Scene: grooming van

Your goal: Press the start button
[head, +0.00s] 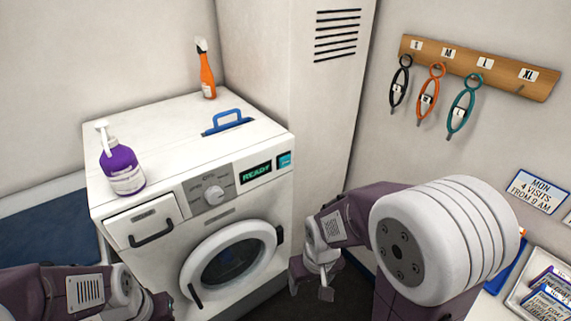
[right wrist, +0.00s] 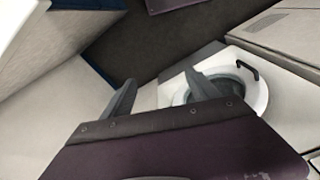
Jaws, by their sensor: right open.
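A white washing machine (head: 150,245) stands left of centre in the head view. Its panel has a dark display (head: 256,172) reading READY, with a small teal button (head: 285,160) to its right near the front corner. No label on the button is readable. My right gripper (head: 311,282) is open and empty, low and to the right of the machine's front, well below the button. In the right wrist view its two fingers are apart (right wrist: 162,92), with the round door (right wrist: 245,92) beyond. My left gripper (head: 158,304) is at the lower left edge, partly cut off.
A round dial (head: 214,195) is left of the display. A tall cabinet (head: 320,110) stands right of the machine. Looped tools (head: 460,108) hang on the wall.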

